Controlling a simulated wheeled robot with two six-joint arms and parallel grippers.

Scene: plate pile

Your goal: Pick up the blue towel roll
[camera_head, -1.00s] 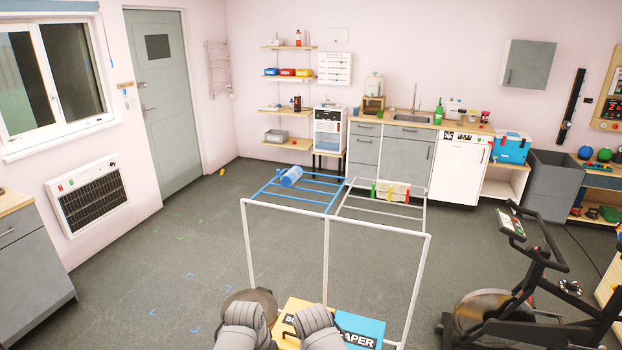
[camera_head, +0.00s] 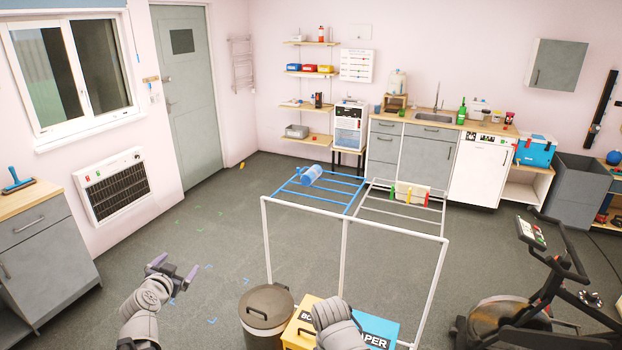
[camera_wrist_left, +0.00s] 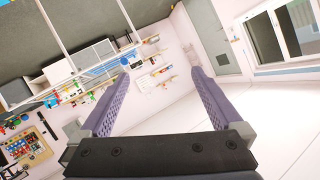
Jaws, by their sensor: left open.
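The blue towel roll (camera_head: 312,174) lies on the blue bars (camera_head: 335,205) of the left half of a white-framed rack, near its far left part. My left gripper (camera_head: 172,270) is open and empty, low at the left, well apart from the roll and nearer to me. In the left wrist view the two purple fingers (camera_wrist_left: 158,75) stand wide apart with nothing between them. The roll also shows small in that view (camera_wrist_left: 124,62), near the left fingertip. Part of my right arm shows at the bottom middle of the head view; its gripper is not visible.
A bin with a lid (camera_head: 266,307), a yellow box (camera_head: 301,322) and a blue box (camera_head: 377,325) stand below the rack's near side. An exercise bike (camera_head: 520,300) stands at the right. A cabinet (camera_head: 45,245) is at the left. The floor left of the rack is mostly free.

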